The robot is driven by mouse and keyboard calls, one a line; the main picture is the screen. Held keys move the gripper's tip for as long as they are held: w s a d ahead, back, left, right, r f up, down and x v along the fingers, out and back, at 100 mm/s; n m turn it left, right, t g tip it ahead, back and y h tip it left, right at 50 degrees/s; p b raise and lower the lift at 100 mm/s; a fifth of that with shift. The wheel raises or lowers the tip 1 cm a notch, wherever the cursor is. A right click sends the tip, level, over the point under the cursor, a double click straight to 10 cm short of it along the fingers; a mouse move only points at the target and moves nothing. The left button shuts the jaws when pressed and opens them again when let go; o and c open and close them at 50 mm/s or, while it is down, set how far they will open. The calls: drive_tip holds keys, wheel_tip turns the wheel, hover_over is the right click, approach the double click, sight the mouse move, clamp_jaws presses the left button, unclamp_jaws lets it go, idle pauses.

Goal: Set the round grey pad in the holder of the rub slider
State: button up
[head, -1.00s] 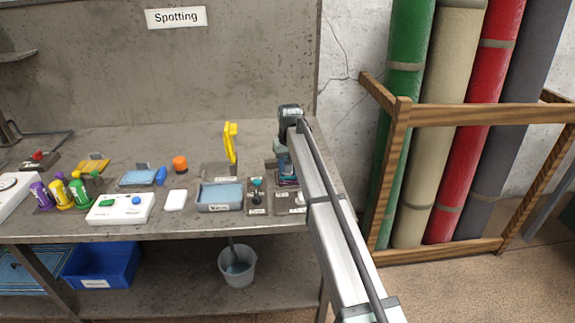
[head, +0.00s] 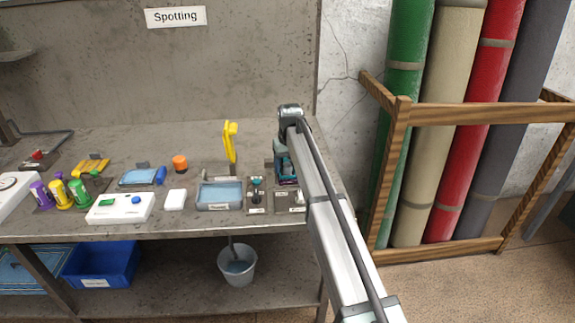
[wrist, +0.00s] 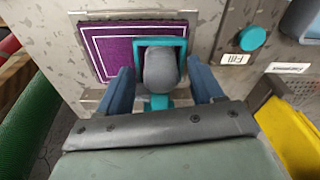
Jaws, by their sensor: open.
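In the wrist view a purple rug sample (wrist: 112,52) with a white line border lies on the bench. A teal square frame (wrist: 183,48), apparently the rub slider's, sits at its right edge. A rounded grey piece (wrist: 160,72) stands within the frame; I cannot tell whether it is the round pad or a handle. My gripper (wrist: 163,85) is open, its two blue-grey fingers on either side of the grey piece with visible gaps. In the head view my gripper (head: 287,178) is low over the right end of the bench, and my arm hides much there.
A teal knob (head: 256,182) on a plate, a blue-filled tray (head: 219,194) and an upright yellow tool (head: 230,142) stand left of my gripper. Bottles (head: 58,193) and a white box (head: 120,208) are farther left. A wooden rack (head: 401,160) with rolled rugs stands right.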

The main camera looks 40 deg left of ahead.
drive_tip(key=shift+s, duration=0.1)
wheel_tip(320, 180, up, 14)
drive_tip(key=d, duration=0.1)
drive_tip(key=shift+s+d, duration=0.2)
drive_tip(key=shift+s, duration=0.2)
drive_tip(key=shift+f, duration=0.1)
idle(0.4)
